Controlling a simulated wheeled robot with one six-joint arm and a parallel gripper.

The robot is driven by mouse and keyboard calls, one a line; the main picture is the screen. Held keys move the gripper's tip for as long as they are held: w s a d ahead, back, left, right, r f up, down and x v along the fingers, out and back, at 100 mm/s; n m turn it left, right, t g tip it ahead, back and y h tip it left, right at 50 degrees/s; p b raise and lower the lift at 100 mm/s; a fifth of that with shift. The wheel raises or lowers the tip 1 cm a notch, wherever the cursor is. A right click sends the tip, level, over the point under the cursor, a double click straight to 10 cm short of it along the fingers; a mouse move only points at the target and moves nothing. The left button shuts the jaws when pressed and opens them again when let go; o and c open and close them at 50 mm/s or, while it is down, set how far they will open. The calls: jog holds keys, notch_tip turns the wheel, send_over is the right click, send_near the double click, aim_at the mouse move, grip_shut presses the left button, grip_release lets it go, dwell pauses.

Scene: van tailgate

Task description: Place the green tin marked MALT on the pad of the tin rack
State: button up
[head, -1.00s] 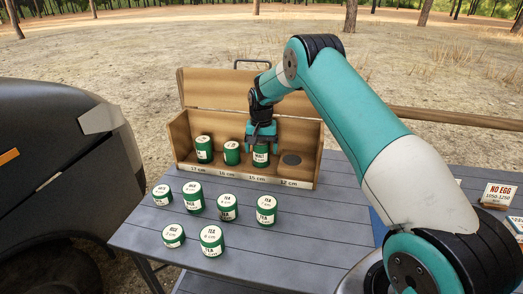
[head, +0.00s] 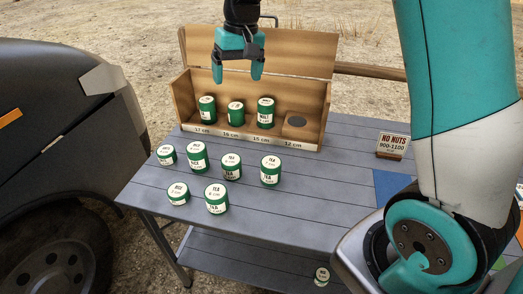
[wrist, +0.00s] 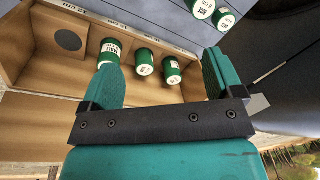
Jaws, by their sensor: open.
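The wooden tin rack (head: 262,144) stands at the back of the table, with compartments labelled 17, 16, 15 and 12 cm. The green tin whose label appears to read MALT (head: 265,113) stands upright in the 15 cm compartment; it also shows in the wrist view (wrist: 110,50). Whether a pad lies under it is hidden. A round dark pad (head: 297,121) lies bare in the 12 cm compartment, and shows in the wrist view (wrist: 68,40). My gripper (head: 237,75) is open and empty, above and apart from the tins.
Two green tins, one at 17 cm (head: 207,110) and one at 16 cm (head: 236,113), stand in the rack. Several green tins (head: 216,200) stand on the table in front. A NO NUTS sign (head: 393,145) stands to the right. One tin (head: 322,276) is on the lower shelf.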

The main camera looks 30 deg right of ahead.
jog(key=s+a+n+y, duration=0.1)
jog(key=s+a+n, duration=0.3)
jog(key=s, duration=1)
jog(key=s+a+r+n+y, duration=0.1)
jog(key=s+a+n, duration=0.3)
jog(key=s, duration=1.1)
jog(key=a+y, duration=0.1)
jog(key=a, duration=0.2)
jog(key=shift+a+g, duration=0.15)
jog(key=shift+g, duration=0.15)
